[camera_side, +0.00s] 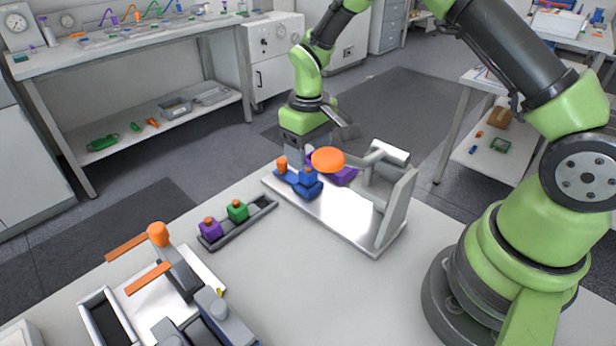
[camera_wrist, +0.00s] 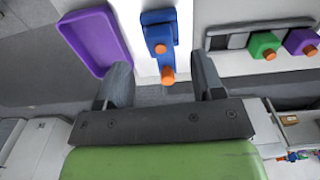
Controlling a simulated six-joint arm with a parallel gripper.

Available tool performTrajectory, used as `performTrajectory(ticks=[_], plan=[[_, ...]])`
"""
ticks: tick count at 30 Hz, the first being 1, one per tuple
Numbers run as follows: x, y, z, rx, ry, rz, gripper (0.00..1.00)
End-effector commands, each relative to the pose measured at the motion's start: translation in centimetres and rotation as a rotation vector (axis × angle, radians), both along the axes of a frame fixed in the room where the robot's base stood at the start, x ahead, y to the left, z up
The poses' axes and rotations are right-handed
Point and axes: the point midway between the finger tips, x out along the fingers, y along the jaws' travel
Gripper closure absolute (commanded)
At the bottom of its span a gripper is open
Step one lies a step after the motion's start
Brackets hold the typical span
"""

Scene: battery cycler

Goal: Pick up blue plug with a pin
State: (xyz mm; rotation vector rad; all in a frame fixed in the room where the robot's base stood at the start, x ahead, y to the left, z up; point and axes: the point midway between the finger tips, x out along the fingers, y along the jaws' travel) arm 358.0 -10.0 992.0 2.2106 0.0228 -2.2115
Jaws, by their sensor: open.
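The blue plug (camera_side: 308,179) stands on the metal plate of a fixture in the side view. In the wrist view the blue plug (camera_wrist: 158,17) is at the top centre, on a longer blue strip (camera_wrist: 163,62). Two orange pins, an upper one (camera_wrist: 161,48) and a lower one (camera_wrist: 168,75), show on the blue parts. My gripper (camera_wrist: 162,80) is open, with its fingers apart on either side of the strip's lower end and nothing clamped. In the side view my gripper (camera_side: 301,153) is just behind and above the blue parts; its fingertips are partly hidden.
An orange disc (camera_side: 328,160) and the fixture's upright wall (camera_side: 398,208) stand close to the right. A purple tray (camera_wrist: 95,40) lies beside the blue strip. A dark rack holds a purple plug (camera_side: 210,229) and a green plug (camera_side: 237,210).

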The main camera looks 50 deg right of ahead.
Motion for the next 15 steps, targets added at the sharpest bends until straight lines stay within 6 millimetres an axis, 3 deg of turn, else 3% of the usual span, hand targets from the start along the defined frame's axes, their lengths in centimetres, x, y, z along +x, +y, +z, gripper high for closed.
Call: performTrajectory(ticks=[9, 15], plan=[[0.1, 0.1, -4.3, 0.001, 0.004, -0.001, 0.38], [0.1, 0.0, -5.3, 0.0, 0.0, 0.0, 0.38]])
